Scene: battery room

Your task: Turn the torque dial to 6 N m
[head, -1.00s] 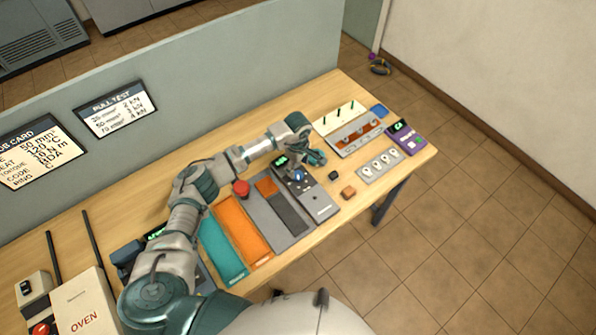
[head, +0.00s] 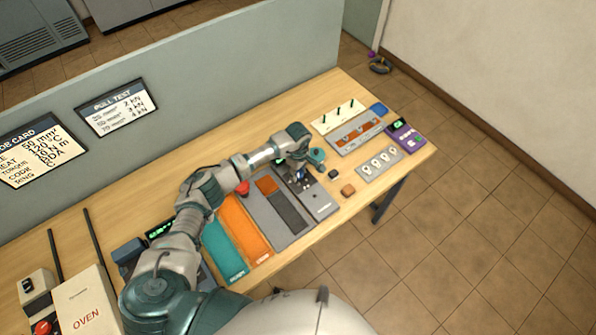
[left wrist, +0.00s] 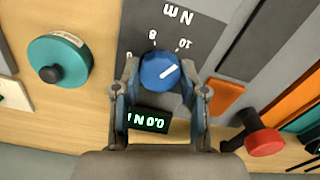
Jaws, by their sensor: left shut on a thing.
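The torque dial is a round blue knob (left wrist: 160,71) with a white pointer line, on a dark grey panel (left wrist: 205,15) marked "N m", "8" and "10". In the left wrist view the markings appear upside down. The pointer slants up and right, below and to the left of the "10". My left gripper (left wrist: 160,85) has a finger on each side of the knob and is shut on it. A small display (left wrist: 148,120) between the fingers reads about 0.0 N m. In the head view my left gripper (head: 302,174) mostly hides the dial. My right gripper is not in view.
A teal disc with a black knob (left wrist: 59,60) stands beside the panel. Orange (head: 243,228) and teal (head: 223,250) trays lie nearby. A brown block (head: 348,190) sits near the table's front edge.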

